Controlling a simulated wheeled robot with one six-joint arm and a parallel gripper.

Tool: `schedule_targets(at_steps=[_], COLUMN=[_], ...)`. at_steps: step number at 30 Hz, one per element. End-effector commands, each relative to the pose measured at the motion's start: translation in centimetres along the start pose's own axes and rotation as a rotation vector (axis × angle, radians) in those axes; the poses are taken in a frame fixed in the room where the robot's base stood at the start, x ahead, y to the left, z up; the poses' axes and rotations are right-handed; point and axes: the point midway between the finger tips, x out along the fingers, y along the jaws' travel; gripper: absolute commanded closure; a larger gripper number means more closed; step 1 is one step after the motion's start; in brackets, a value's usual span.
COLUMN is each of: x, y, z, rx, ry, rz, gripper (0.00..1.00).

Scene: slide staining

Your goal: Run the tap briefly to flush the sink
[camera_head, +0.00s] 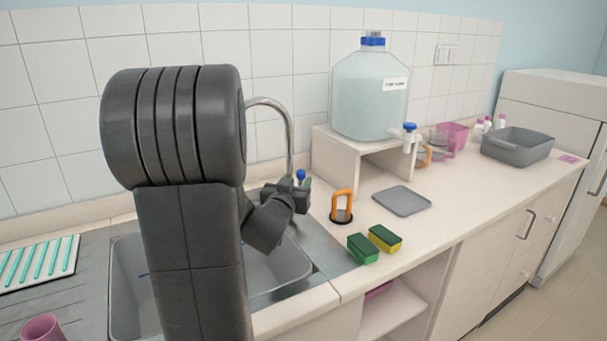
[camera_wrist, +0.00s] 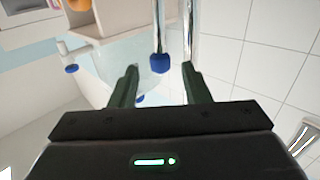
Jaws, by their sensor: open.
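The chrome tap (camera_head: 290,135) curves up in a gooseneck behind the sink (camera_head: 270,272), whose basin is partly hidden by my arm. A small blue knob (camera_head: 300,174) shows by the tap, right at my gripper (camera_head: 304,184). In the wrist view my gripper (camera_wrist: 160,82) is open, with a dark green finger on each side. The blue knob (camera_wrist: 160,63), on the end of a grey lever, is in line with the gap between the fingertips. I see no contact with either finger. The chrome pipe (camera_wrist: 191,30) runs just right of the lever. No water flow is visible.
A large water carboy (camera_head: 368,95) stands on a white stand (camera_head: 335,158) right of the tap. A pink cup (camera_head: 42,328) stands at lower left.

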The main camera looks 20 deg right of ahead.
Motion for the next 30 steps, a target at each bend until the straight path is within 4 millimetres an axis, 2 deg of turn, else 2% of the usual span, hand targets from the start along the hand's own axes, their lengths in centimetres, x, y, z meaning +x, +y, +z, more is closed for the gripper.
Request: schedule_targets(at_steps=[3, 9, 20, 21, 23, 27, 30], x=[2.2, 4.4, 5.0, 5.0, 5.0, 4.9, 4.9], y=[0.1, 0.0, 0.0, 0.0, 0.0, 0.0, 0.0], z=[0.0, -0.1, 0.0, 0.0, 0.0, 0.0, 0.0], rx=[0.000, 0.001, 0.000, 0.000, 0.000, 0.000, 0.000], ry=[0.000, 0.000, 0.000, 0.000, 0.000, 0.000, 0.000], rz=[0.002, 0.001, 0.000, 0.000, 0.000, 0.000, 0.000], gripper=[0.57, 0.57, 0.57, 0.59, 0.71, 0.98, 1.00])
